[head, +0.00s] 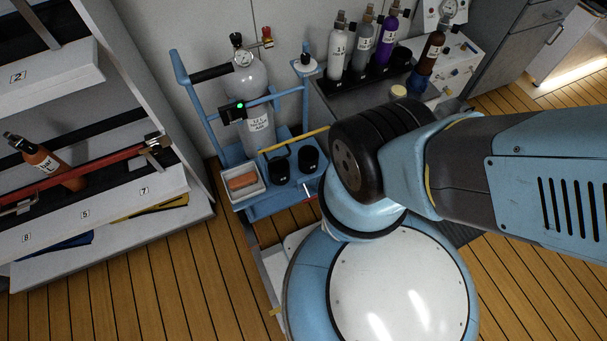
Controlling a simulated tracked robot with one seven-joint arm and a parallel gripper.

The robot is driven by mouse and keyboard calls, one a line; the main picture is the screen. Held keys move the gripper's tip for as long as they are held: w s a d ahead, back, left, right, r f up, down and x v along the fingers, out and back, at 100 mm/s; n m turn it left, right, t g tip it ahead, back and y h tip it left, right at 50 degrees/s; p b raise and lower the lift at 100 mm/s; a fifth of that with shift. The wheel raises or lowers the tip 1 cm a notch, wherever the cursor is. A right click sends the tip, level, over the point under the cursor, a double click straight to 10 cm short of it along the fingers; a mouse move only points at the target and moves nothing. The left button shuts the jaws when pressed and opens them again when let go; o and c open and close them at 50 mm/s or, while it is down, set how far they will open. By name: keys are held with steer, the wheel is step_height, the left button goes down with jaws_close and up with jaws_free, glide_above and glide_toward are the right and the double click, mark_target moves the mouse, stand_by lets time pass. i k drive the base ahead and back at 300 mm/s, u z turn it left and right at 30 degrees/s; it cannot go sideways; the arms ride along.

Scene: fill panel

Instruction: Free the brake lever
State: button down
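A blue cart (182,72) stands against the wall, left of the middle. It carries a grey gas cylinder (246,85) with a gauge on top. A thin yellow bar (297,140) slants over the cart's lower deck; I cannot tell whether it is the brake lever. Two black cups or holders (279,168) sit on the deck below the bar. A white tray (258,191) with orange-brown blocks (243,182) is beside them. My arm covers the cart's right side. My gripper is not in view.
A shelf rack (120,228) with numbered places and an orange bottle (42,160) behind a red bar (85,164) stands left. Several bottles, one purple (390,35), stand on a bench behind my arm. Wooden floor (170,275) is clear between rack and my base.

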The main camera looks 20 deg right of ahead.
mark_target(309, 199)
steer(key=k, duration=1.7)
